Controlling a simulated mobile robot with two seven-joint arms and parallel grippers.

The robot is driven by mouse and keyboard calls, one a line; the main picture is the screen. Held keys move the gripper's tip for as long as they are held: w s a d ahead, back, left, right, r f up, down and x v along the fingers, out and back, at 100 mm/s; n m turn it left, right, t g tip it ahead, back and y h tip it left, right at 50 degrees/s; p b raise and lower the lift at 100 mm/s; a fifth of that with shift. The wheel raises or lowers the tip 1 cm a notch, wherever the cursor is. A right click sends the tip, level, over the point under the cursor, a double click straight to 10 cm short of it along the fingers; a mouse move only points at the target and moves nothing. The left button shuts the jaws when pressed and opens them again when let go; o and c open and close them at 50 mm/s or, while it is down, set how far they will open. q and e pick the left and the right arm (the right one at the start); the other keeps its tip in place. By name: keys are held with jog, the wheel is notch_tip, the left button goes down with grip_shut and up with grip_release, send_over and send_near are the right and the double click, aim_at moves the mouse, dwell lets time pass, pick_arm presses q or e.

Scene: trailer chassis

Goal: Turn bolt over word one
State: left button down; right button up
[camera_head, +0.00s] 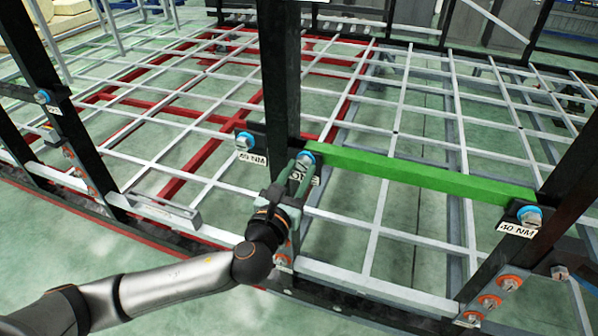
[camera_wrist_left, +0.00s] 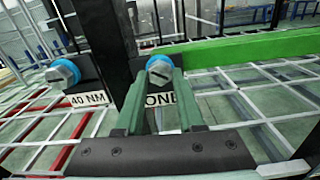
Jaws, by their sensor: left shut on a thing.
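A blue bolt (camera_head: 306,157) sits on the black upright post at the left end of a green bar, above a label reading ONE (camera_wrist_left: 160,99). The gripper partly covers this label. My left gripper (camera_head: 297,170) reaches up from below, its green fingers shut on this bolt. In the left wrist view the bolt (camera_wrist_left: 160,68) shows between the two fingertips (camera_wrist_left: 159,77). My right gripper is in neither view.
Another blue bolt (camera_head: 244,141) with a 40 NM label is just left, and one more (camera_head: 529,214) is at the green bar's (camera_head: 420,172) right end. Black posts (camera_head: 281,75) and a white frame grid (camera_head: 400,110) surround the arm. Another blue bolt (camera_head: 42,97) is far left.

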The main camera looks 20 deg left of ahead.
pick_arm(q)
jog(key=m, duration=0.4)
jog(key=shift+s+f+m, duration=0.1)
jog(key=shift+f+m, duration=0.15)
jog(key=shift+m, duration=0.15)
jog(key=shift+d, duration=0.1)
dwell(0.3)
jog(key=c, duration=0.9)
grip_release()
jog(key=shift+o, duration=0.9)
jog(key=shift+s+r, duration=0.1)
jog(key=shift+r, duration=0.05)
jog(key=shift+o, duration=1)
jog(key=shift+r, duration=0.1)
